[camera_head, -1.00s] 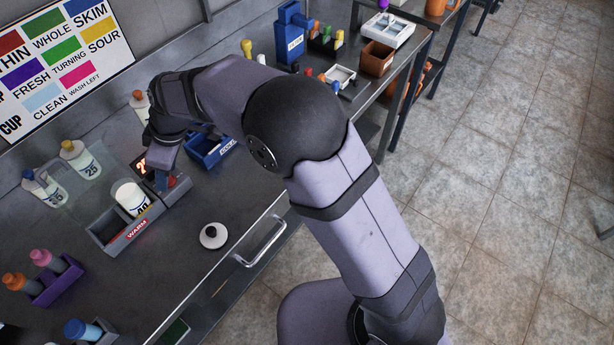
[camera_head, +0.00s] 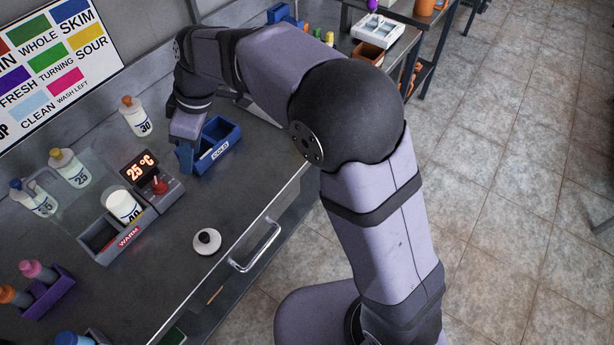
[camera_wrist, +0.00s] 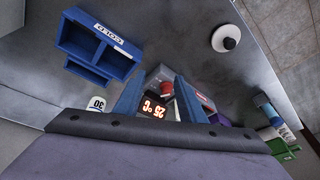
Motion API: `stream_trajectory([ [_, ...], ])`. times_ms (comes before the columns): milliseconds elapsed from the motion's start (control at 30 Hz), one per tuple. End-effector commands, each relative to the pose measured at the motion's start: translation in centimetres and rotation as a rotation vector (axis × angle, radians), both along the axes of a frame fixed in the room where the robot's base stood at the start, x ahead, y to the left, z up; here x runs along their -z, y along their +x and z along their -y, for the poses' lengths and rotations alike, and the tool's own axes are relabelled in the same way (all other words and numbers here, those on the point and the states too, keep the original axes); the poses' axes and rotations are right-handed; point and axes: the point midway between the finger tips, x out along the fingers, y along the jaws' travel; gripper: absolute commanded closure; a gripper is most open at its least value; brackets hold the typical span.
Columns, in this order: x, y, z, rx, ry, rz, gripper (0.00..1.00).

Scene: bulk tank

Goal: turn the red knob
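The red knob (camera_head: 159,186) sits on a small dark control box (camera_head: 172,196) with a lit display (camera_head: 140,169) reading 25 °C. My gripper (camera_head: 184,160) is above and behind the box in the head view, apart from the knob. In the wrist view, my gripper (camera_wrist: 160,92) has two blue fingers spread apart with nothing held between them. The knob (camera_wrist: 168,85) shows small in the gap between the fingers, beyond them, with the display (camera_wrist: 153,106) nearer the wrist.
A grey tray marked WARM (camera_head: 104,255) holding a white bottle (camera_head: 122,205) adjoins the box. A blue tray marked COLD (camera_head: 215,150) is close by on the right. A bottle marked 30 (camera_head: 136,117) stands behind. A white disc with a black knob (camera_head: 207,241) lies in front.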

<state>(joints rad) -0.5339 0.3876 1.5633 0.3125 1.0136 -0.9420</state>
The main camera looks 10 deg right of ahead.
Motion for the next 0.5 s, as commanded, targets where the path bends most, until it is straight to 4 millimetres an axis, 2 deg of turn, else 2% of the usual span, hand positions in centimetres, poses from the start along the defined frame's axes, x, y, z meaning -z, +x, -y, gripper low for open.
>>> stream_trajectory([
  [33,0.0,0.0,1.0,0.035,-0.008,-0.007,0.63],
  [500,1.4,-0.9,9.2,0.336,-0.078,-0.068,0.63],
])
